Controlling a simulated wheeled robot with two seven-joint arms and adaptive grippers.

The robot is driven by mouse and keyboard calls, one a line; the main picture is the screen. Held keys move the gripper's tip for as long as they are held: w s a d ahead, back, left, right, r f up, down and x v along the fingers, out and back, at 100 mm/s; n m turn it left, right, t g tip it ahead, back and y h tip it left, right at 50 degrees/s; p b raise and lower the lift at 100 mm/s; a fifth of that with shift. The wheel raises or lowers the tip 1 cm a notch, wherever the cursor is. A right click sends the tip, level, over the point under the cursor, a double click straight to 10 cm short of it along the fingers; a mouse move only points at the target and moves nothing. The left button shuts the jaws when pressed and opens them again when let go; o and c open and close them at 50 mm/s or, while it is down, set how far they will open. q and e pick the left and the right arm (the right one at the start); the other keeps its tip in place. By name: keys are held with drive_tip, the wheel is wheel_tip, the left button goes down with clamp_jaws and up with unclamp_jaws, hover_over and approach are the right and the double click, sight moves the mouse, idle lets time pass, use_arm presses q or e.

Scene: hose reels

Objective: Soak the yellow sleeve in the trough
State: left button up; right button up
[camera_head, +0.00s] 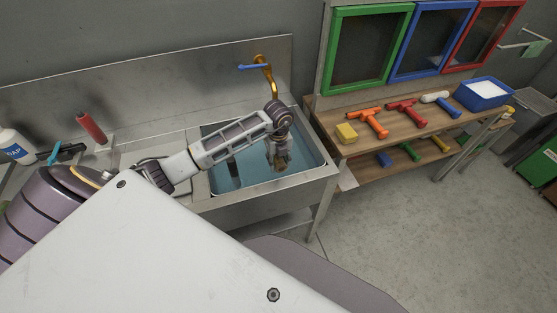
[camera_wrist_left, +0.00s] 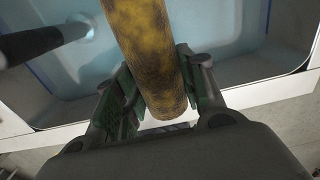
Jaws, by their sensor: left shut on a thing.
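The trough (camera_head: 213,184) is a steel sink basin holding bluish water, and its rim also shows in the left wrist view (camera_wrist_left: 240,95). My left arm reaches over it from the left. My left gripper (camera_head: 281,162) points down inside the basin. In the left wrist view the gripper (camera_wrist_left: 160,95) is shut on the yellow sleeve (camera_wrist_left: 148,50), a cylinder mottled with dark brown patches. Its near end sits between the fingers, and its far end runs out of the picture. I cannot tell how deep it is in the water. My right gripper is not in view.
A dark upright pipe (camera_head: 232,168) stands in the basin. A brass tap with a blue lever (camera_head: 254,67) rises behind it. A red roller (camera_head: 91,128) lies left of it. To the right, a wooden bench holds a yellow sponge (camera_head: 346,133), several coloured tools and a blue tub (camera_head: 483,103).

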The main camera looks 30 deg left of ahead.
use_arm(q)
drive_tip(key=shift+f+b, duration=1.2)
drive_tip(key=shift+f, duration=0.75)
drive_tip(key=shift+f+b, duration=2.85)
drive_tip(key=shift+f, duration=1.65)
drive_tip(key=shift+f+b, duration=0.6)
drive_tip(key=shift+f, duration=0.3)
drive_tip(key=shift+f+b, duration=0.55)
drive_tip(key=shift+f, duration=0.5)
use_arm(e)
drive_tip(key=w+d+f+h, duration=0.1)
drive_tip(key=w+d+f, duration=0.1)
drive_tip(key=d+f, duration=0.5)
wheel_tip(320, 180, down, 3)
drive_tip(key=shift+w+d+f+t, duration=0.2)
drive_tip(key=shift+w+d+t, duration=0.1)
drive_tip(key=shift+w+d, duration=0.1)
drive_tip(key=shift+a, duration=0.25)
